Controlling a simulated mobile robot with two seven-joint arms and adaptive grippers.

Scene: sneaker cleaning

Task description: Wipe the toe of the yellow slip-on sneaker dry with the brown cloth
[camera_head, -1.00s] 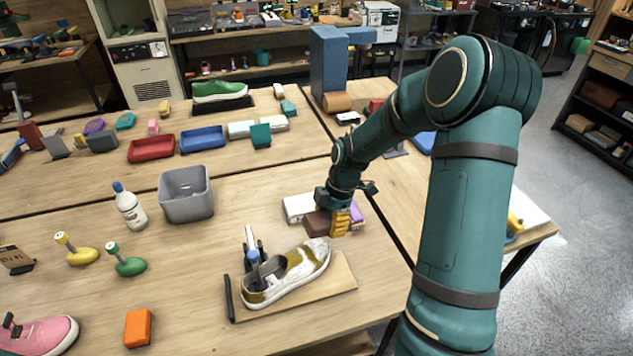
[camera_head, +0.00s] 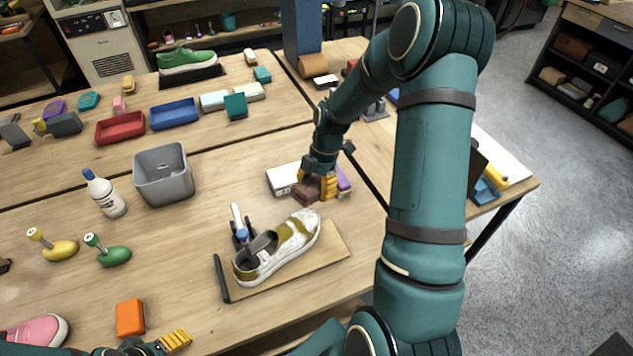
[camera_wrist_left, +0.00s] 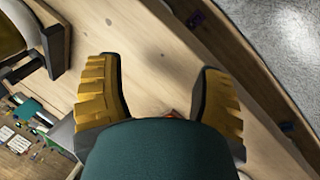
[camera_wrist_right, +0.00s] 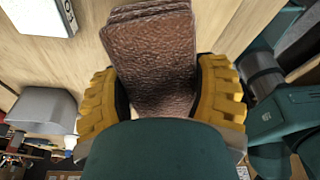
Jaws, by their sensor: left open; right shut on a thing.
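The yellow slip-on sneaker (camera_head: 278,247), with whitish patches over its toe, sits on a wooden board (camera_head: 322,262) near the table's front. Its toe points right and away. My right gripper (camera_head: 322,184) is shut on the brown cloth (camera_head: 308,190), just beyond the toe and apart from it. The folded cloth (camera_wrist_right: 152,60) stands between the yellow fingers in the right wrist view. My left gripper (camera_head: 160,346) is at the bottom edge of the head view. Its two fingers stand apart and empty in the left wrist view (camera_wrist_left: 160,95).
A white box (camera_head: 283,178) and a purple item (camera_head: 343,180) lie beside the right gripper. A grey bin (camera_head: 164,175), a white bottle (camera_head: 105,195), yellow (camera_head: 58,249) and green (camera_head: 114,256) handled tools, and an orange block (camera_head: 130,318) stand to the left.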

